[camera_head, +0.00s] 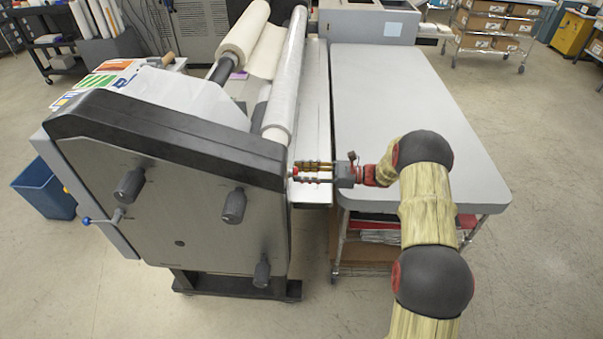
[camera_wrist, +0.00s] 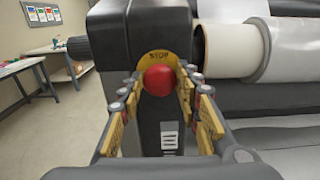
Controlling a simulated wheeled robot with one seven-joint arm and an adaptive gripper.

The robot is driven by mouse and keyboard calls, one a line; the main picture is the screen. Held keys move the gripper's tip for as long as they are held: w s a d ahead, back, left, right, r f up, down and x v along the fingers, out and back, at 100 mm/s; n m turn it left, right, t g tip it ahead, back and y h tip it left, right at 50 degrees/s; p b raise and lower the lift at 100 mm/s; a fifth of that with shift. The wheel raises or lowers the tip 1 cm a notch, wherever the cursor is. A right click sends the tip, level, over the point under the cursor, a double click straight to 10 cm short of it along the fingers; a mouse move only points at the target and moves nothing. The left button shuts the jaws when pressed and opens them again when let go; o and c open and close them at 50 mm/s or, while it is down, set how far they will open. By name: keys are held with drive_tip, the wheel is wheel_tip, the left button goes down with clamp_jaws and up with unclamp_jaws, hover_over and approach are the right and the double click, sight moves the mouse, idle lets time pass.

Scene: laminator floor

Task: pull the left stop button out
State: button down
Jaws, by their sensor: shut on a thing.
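The stop button is a round red knob (camera_wrist: 159,80) on a yellow plate marked STOP (camera_wrist: 159,56), on the laminator's dark end housing in the wrist view. My gripper (camera_wrist: 159,88) has its two fingers on either side of the red knob and is shut on it. In the head view my gripper (camera_head: 296,172) reaches in from the right to the edge of the laminator's end panel (camera_head: 170,200). A small bit of red shows at its fingertips there; the rest of the button is hidden.
A grey-topped table (camera_head: 410,110) stands right of the laminator, under my arm. White rolls (camera_head: 284,85) lie across the laminator, right of the button in the wrist view. Black knobs (camera_head: 233,206) stick out of the end panel. A blue bin (camera_head: 45,190) stands at left.

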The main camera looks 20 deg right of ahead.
drive_tip(key=shift+s+d, duration=0.1)
drive_tip(key=shift+d, duration=0.45)
drive_tip(key=c, duration=1.3)
unclamp_jaws()
drive_tip(key=v, duration=1.2)
